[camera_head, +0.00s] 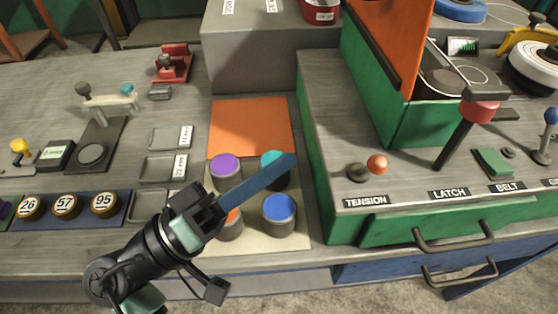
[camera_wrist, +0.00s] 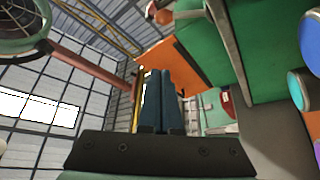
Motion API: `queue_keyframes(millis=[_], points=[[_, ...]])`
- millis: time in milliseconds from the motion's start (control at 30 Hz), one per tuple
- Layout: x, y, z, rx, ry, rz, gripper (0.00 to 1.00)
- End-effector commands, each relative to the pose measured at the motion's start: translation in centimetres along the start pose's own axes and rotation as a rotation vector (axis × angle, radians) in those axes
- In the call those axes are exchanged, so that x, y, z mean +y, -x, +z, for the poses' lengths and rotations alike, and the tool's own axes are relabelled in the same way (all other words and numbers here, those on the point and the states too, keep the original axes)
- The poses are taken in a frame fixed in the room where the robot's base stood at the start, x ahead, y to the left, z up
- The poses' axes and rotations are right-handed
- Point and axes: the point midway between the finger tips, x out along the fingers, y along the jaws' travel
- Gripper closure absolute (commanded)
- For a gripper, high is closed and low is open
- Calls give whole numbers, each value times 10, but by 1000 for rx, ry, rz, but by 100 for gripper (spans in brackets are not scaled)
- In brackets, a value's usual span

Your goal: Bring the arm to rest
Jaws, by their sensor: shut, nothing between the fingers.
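My gripper (camera_head: 272,173) is in the lower middle of the head view, above the beige mat with several round cylinders. Its long blue fingers lie together, with nothing between them. They point up and to the right, partly covering the teal-topped cylinder (camera_head: 273,158). In the wrist view the shut fingers of my gripper (camera_wrist: 160,80) point away from the camera. I cannot tell the exact height of the fingers over the cylinders.
A purple-topped cylinder (camera_head: 225,167) and a blue-topped cylinder (camera_head: 279,211) stand close to my gripper. An orange mat (camera_head: 250,125) lies bare behind them.

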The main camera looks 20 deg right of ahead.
Motion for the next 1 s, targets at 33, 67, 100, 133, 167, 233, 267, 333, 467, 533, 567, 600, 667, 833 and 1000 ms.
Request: queue_keyframes(millis=[33, 67, 100, 133, 167, 233, 267, 333, 467, 533, 567, 600, 667, 833, 1000], points=[[0, 0, 0, 0, 0, 0, 100], [0, 0, 0, 0, 0, 0, 100], [0, 0, 0, 0, 0, 0, 100], [0, 0, 0, 0, 0, 0, 100], [0, 0, 0, 0, 0, 0, 100], [0, 0, 0, 0, 0, 0, 100], [0, 0, 0, 0, 0, 0, 100], [-2, -4, -2, -1, -8, -20, 100], [-16, -18, -16, 1, -62, -144, 100], [-26, -28, -31, 15, -123, -256, 100], [-30, -32, -39, 25, -155, -307, 100], [-34, -37, -51, 43, -206, -376, 100], [-38, -42, -70, 79, -288, -476, 100], [-21, -46, -134, 224, -567, -716, 100], [40, -44, -194, 434, -894, -882, 100]])
